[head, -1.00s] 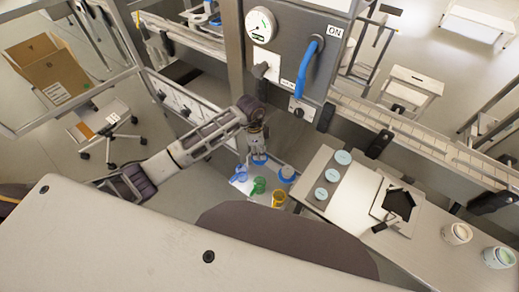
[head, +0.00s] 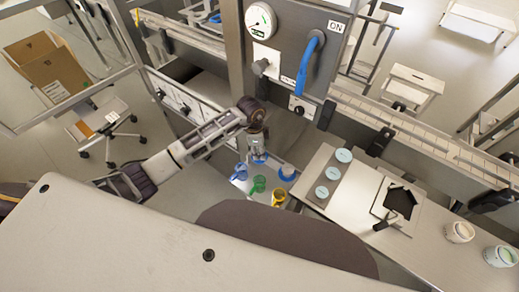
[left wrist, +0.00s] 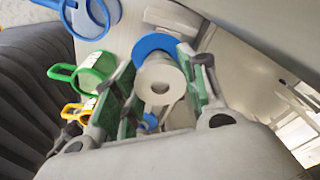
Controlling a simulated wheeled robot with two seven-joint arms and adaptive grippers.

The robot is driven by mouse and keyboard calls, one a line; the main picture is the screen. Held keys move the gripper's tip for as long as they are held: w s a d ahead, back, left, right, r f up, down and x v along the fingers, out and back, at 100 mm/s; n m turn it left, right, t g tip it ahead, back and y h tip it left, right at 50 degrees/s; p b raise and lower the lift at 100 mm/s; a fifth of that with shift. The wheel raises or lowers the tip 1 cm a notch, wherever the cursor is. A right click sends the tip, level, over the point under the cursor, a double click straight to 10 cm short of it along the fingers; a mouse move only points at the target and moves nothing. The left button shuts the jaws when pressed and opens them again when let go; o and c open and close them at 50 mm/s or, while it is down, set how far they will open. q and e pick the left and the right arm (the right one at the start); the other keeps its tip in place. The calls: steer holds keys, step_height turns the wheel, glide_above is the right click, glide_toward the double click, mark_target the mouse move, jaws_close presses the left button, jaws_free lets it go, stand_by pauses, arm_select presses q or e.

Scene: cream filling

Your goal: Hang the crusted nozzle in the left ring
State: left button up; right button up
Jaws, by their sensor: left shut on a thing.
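My left gripper (head: 258,152) points down over a pale board with coloured rings. In the left wrist view its green-padded fingers are shut around a pale grey, round-ended piece with a hole, which looks like the nozzle (left wrist: 160,84). A blue disc (left wrist: 155,46) shows behind it; I cannot tell whether it belongs to the nozzle. A blue ring (head: 240,173) is at the board's left, with a green one (head: 258,184) and a yellow one (head: 278,197) nearby. I cannot make out any crust. My right gripper is not in view.
Another blue round piece (head: 287,173) is at the board's right. A steel counter (head: 345,205) on the right holds round pale-blue pieces, a dark-centred plate and two tubs (head: 459,232).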

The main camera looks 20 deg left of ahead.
arm_select(q)
steer(key=shift+f+b, duration=0.3)
steer(key=shift+f, duration=0.25)
stand_by(0.5)
steer(key=o, duration=1.2)
steer(key=o, duration=0.5)
